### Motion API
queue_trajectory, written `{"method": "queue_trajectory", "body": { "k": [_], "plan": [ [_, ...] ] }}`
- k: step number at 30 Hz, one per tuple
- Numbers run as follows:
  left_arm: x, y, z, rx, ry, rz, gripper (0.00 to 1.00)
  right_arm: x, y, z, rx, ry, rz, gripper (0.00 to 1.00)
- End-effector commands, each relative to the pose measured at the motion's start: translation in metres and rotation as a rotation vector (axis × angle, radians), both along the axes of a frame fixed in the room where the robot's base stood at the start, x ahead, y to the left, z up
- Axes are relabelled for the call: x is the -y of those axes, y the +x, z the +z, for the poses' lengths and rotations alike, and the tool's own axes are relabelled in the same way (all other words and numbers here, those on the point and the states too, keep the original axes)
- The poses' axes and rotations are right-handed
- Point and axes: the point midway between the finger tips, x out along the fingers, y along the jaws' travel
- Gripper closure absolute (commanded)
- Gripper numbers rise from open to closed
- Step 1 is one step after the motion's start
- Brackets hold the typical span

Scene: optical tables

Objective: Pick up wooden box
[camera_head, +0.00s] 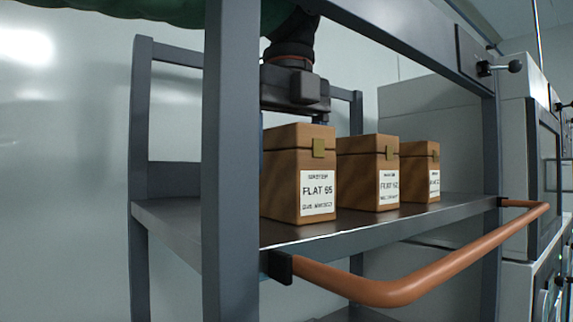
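Three brown wooden boxes with brass clasps and white labels stand upright in a row on the grey shelf (345,236). The nearest wooden box (285,180) is labelled "FLAT" and its left side is partly covered by a post. The middle box (362,175) and the far box (416,172) stand to its right. My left gripper (296,118) points down from above at the nearest box. A short finger part shows just above that box's lid at the back; the fingertips are hidden, so its opening and any contact are unclear. My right gripper is out of view.
A grey front post (230,170) stands close on the left, and a crossbar runs above the boxes. A copper-coloured handle (400,290) sticks out in front of the shelf. White equipment (515,190) stands at right. The shelf's front strip is clear.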

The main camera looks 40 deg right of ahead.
Motion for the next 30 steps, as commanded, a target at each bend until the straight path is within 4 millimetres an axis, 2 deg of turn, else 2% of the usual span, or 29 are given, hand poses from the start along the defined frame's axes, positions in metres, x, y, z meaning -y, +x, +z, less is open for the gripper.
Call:
{"method": "queue_trajectory", "body": {
  "k": [4,14,23,26,30],
  "plan": [
    [0.000,0.000,0.000,0.000,0.000,0.000,0.18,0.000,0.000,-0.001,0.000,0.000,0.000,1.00],
    [0.000,0.000,0.000,0.000,0.000,0.000,0.82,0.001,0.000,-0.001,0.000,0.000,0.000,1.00],
    [0.001,0.000,0.003,0.000,-0.002,0.001,0.82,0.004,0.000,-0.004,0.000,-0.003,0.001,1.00],
    [0.001,0.000,0.011,0.001,-0.003,0.001,0.82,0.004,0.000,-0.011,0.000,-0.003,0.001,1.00],
    [0.001,-0.001,0.032,-0.001,-0.004,0.002,0.82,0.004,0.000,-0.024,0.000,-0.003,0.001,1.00]
  ]
}}
